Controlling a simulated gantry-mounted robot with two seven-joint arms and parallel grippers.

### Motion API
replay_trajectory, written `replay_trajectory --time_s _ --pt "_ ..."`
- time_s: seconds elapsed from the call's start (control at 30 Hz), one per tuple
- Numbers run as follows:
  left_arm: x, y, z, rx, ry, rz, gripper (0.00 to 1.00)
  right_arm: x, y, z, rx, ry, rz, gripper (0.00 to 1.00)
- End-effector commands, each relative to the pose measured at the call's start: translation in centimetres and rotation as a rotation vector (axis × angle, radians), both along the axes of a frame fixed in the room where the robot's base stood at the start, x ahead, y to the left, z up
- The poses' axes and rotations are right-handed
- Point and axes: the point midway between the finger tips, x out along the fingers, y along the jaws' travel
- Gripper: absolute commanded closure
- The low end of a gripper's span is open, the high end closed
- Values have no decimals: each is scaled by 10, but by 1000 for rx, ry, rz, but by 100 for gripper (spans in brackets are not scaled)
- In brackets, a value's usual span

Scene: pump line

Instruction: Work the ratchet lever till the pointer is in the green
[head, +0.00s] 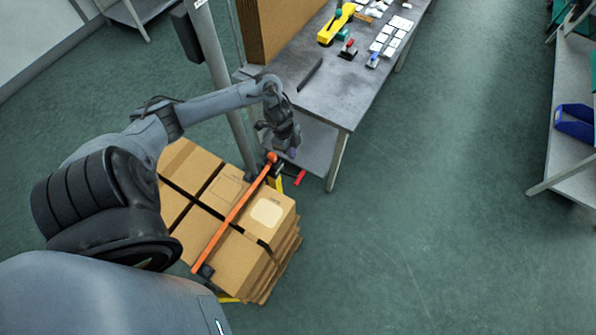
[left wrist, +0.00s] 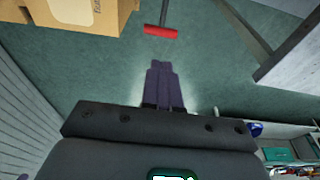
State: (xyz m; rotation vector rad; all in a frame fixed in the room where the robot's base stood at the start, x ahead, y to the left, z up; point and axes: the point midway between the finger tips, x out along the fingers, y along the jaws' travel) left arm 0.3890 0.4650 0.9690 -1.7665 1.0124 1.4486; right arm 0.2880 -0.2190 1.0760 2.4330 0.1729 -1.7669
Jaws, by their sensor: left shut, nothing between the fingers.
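A red grip (head: 300,178) sticks out low beside the far right corner of the strapped carton stack; it looks like the ratchet lever's end. In the left wrist view the red bar (left wrist: 160,31) sits crosswise on a thin dark rod, ahead of my fingertips and apart from them. My left gripper (head: 291,153) is shut and empty, above the red grip in the head view; its fingers (left wrist: 163,66) lie together in the wrist view. An orange strap (head: 235,210) runs over the cartons. I cannot make out a pointer or green zone. My right gripper is not in view.
Brown cartons (head: 264,215) stand strapped on a pallet beside a grey post (head: 222,75). A grey workbench (head: 335,100) with small parts stands close behind my gripper. A shelf with blue bins (head: 575,125) is at the right. The floor between is clear.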

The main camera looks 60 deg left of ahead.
Motion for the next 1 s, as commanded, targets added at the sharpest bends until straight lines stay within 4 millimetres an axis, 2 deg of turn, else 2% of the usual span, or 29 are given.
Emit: replay_trajectory --time_s 0.27,0.7,1.0 --pt "2 -5 -25 -3 3 2 100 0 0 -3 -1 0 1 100" --pt "10 -19 -103 -3 2 1 100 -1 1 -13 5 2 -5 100" --pt "13 -23 -132 0 0 1 100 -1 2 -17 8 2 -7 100"
